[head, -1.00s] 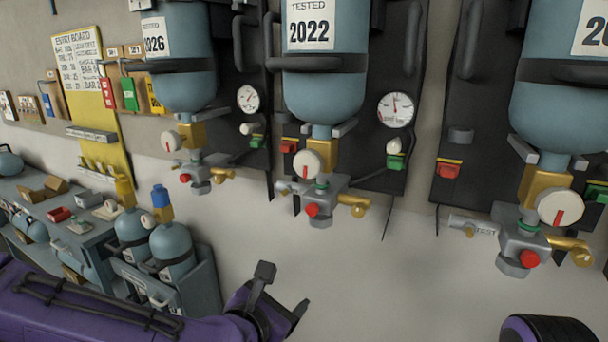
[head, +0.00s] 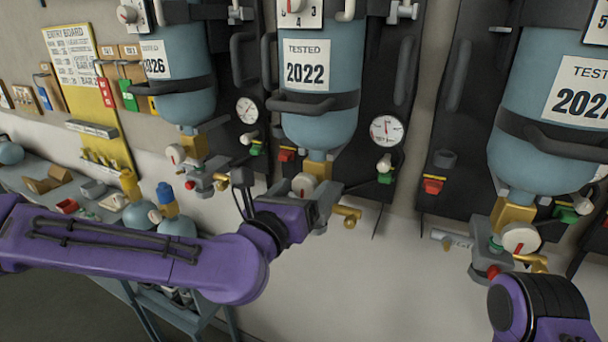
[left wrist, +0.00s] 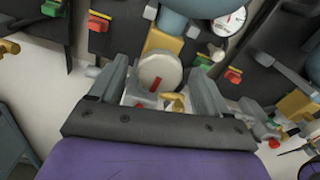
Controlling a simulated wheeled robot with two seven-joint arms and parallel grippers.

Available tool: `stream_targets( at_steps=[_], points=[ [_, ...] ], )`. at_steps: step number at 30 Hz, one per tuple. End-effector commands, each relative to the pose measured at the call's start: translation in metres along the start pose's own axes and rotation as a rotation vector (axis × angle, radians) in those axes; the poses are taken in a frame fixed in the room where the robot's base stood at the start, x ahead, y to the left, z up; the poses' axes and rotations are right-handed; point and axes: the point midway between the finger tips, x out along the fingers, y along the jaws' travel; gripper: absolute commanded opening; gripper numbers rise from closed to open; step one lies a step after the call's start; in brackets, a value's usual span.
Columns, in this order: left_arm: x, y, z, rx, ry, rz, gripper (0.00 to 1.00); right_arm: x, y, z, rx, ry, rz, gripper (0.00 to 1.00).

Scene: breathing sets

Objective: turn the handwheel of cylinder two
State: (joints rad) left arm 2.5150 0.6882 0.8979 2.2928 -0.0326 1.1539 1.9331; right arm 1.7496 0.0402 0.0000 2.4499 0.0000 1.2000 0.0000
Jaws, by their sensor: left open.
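The middle blue-grey cylinder (head: 318,118), labelled TESTED 2022, hangs neck down on a dark wall panel. Its round white handwheel (head: 304,185) sits below the brass neck, partly behind my left gripper. My left gripper (head: 288,198) is open at that valve, its fingers spread to either side. In the left wrist view the handwheel (left wrist: 160,72), with a red mark, shows between the two grey fingers; I see no clear grip on it. No number two is readable on this cylinder. My right gripper is out of view; only part of my right arm shows at the lower right.
Similar cylinders hang left (head: 183,85) and right (head: 550,115), each with a valve and handwheel. A brass outlet (head: 347,214) juts right of the middle valve. A gauge (head: 386,131) is on the panel. A bench with bottles stands at lower left.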

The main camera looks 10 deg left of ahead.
Motion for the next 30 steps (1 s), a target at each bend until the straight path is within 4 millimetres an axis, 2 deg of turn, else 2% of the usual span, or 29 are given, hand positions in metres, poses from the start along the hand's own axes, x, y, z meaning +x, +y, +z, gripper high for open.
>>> stream_targets(
  at_steps=[3,11,13,16,17,30],
  points=[
    [0.0102,0.0000,0.0003,0.000,0.001,0.001,0.77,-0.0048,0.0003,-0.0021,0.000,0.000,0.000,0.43],
    [0.0125,0.0001,-0.0009,0.001,0.000,0.000,0.77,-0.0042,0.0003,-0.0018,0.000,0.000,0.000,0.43],
    [0.0124,0.0001,-0.0008,0.001,0.000,0.000,0.61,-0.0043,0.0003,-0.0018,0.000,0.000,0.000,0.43],
    [0.0123,0.0001,-0.0008,0.001,0.001,0.000,0.28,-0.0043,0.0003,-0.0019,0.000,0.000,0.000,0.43],
    [0.0123,0.0001,-0.0008,0.001,0.001,0.000,0.22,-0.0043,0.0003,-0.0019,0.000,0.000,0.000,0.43],
    [0.0122,0.0005,-0.0024,0.058,0.003,0.001,0.21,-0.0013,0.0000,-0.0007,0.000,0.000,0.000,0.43]
  ],
)
